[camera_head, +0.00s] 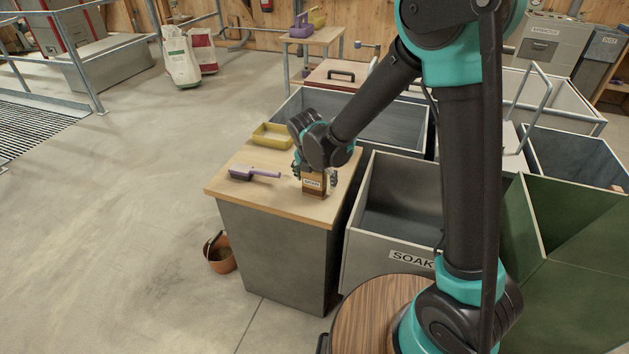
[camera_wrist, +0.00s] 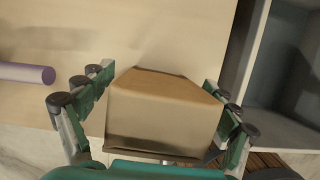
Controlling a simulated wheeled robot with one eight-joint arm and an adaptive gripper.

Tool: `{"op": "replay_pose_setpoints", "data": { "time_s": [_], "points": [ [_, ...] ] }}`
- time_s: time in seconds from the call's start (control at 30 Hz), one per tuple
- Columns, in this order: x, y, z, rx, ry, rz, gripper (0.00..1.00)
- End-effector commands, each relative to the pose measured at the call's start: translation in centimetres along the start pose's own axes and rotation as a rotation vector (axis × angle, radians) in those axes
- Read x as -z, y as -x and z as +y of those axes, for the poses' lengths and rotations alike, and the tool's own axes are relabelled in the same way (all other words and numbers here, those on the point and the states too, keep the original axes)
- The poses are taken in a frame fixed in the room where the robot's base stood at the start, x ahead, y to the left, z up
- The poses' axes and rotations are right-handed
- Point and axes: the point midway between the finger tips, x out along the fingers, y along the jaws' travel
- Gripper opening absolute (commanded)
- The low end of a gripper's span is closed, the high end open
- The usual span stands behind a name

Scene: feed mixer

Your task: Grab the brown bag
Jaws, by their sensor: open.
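The brown bag (camera_head: 314,184) stands upright on the wooden top of the counter, near its right edge, with a pale label on its front. In the wrist view the brown bag (camera_wrist: 163,108) fills the middle, with its folded top towards the camera. My gripper (camera_head: 316,176) is over the bag from above. In the wrist view my gripper (camera_wrist: 160,90) is open, with one finger on each side of the bag. A small gap shows at the left finger; the right finger is very close, and I cannot tell if it touches.
A purple-handled brush (camera_head: 254,174) lies left of the bag; its handle (camera_wrist: 27,73) shows in the wrist view. A yellow tray (camera_head: 272,136) sits behind. A grey bin labelled SOAK (camera_head: 410,258) stands right of the counter. A brown bucket (camera_head: 219,254) stands on the floor.

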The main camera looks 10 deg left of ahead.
Motion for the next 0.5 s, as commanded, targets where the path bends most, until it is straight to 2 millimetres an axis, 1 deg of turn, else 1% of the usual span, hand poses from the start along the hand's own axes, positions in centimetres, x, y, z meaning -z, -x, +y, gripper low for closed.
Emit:
{"op": "replay_pose_setpoints", "data": {
  "time_s": [0.03, 0.07, 0.4, 0.5],
  "points": [
    [0.0, 0.01, 0.0, 0.0, 0.0, 0.0, 0.89],
    [0.0, 0.02, 0.0, 0.0, 0.0, 0.0, 0.86],
    [0.01, 0.04, 0.01, 0.0, 0.0, 0.0, 0.44],
    [0.01, 0.04, 0.01, 0.0, 0.0, 0.0, 0.34]
  ]
}}
